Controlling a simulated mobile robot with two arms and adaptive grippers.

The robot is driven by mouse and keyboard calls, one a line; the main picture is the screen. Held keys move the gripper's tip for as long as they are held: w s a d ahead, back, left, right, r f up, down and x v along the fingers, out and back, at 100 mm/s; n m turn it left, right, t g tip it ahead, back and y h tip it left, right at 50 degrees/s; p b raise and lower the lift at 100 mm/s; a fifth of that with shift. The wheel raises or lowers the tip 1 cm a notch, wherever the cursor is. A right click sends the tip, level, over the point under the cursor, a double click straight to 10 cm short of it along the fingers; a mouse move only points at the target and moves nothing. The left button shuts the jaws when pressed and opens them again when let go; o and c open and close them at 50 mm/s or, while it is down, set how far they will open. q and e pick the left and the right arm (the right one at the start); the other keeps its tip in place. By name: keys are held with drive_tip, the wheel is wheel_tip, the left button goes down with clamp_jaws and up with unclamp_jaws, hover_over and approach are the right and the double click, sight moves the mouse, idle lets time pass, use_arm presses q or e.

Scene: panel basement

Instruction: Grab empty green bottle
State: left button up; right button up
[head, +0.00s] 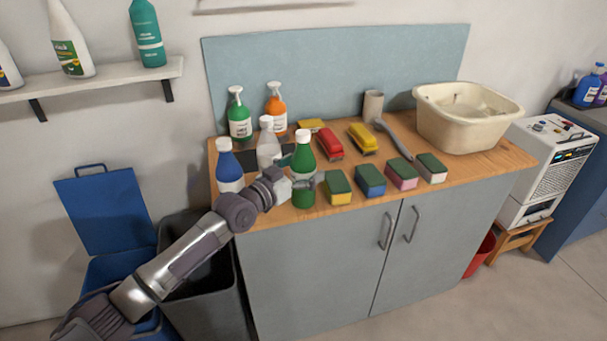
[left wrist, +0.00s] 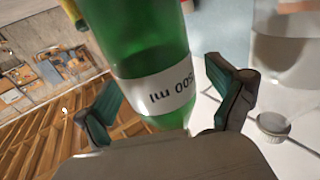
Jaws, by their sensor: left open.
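The green bottle (head: 303,157) with a white cap stands upright near the front edge of the wooden counter. In the left wrist view the green bottle (left wrist: 145,40) fills the space between my fingers and bears a white "500 ml" label. Whether it is empty cannot be told. My left gripper (head: 301,173) is open at the bottle, with one finger on each side of it. In the left wrist view gaps show between the bottle and the fingers of the left gripper (left wrist: 163,88). My right gripper is not in view.
A clear bottle (head: 268,148) and a blue bottle (head: 228,165) stand close left of the green one. Several sponges (head: 338,184) line the front edge to its right. Green (head: 239,124) and orange (head: 276,108) spray bottles stand behind. A basin (head: 465,128) occupies the right end.

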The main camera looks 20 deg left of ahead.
use_arm(q)
drive_tip(key=c, duration=1)
drive_tip(key=shift+r, duration=0.2)
